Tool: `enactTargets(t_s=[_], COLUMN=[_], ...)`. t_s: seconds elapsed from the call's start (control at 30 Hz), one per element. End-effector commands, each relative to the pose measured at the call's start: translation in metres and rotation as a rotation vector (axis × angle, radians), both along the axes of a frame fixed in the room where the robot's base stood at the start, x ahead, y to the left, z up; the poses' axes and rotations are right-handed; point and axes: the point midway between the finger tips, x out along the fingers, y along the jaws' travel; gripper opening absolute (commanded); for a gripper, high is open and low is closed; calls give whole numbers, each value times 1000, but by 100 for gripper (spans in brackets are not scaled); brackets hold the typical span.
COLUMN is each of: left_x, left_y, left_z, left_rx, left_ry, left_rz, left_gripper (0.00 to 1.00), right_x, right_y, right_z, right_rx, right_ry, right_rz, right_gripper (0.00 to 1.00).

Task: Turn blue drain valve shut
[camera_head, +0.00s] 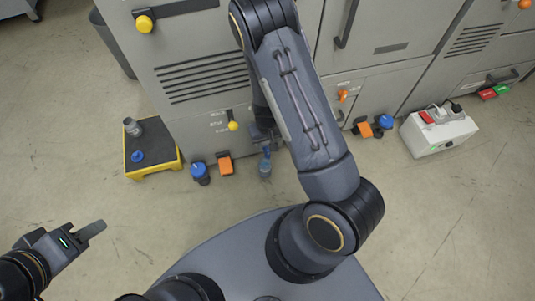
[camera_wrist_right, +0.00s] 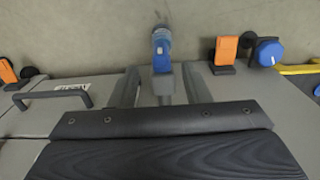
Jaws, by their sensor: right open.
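The blue drain valve (camera_head: 265,166) stands low at the foot of the grey machine, with a blue body and a grey part. It also shows in the right wrist view (camera_wrist_right: 162,42), top centre. My right gripper (camera_head: 263,138) reaches down to it, partly hidden by my own arm. In the wrist view my right gripper (camera_wrist_right: 162,76) is open, with one finger on each side of the valve's grey part; gaps show on both sides. My left gripper (camera_head: 92,230) is above the floor at lower left, far from the valve; its finger opening is not clear.
Next to the valve are an orange pedal-like part (camera_head: 225,165) and a blue-capped fitting (camera_head: 200,174). A yellow-edged tray (camera_head: 155,171) stands further left. A white box (camera_head: 437,132) stands at right. Open floor lies in front of the machine.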

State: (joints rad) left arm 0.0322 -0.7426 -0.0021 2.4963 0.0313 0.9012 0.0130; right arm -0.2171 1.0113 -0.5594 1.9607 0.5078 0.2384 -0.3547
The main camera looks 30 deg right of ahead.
Motion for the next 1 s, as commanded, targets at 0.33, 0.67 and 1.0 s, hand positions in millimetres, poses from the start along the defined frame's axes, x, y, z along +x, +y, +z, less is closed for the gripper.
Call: enactTargets(t_s=[0.33, 0.67, 1.0], left_x=[0, 0, 0], left_y=[0, 0, 0], left_z=[-30, -34, -34], left_rx=[0, 0, 0], left_ry=[0, 0, 0], left_rz=[0, 0, 0], left_gripper=[36, 36, 36], right_x=[-1, 0, 0], right_y=[0, 1, 1], right_z=[-57, -69, -69], right_rx=[2, 3, 3], right_ry=[1, 1, 1], right_rz=[-2, -2, -2], right_gripper=[43, 43, 16])
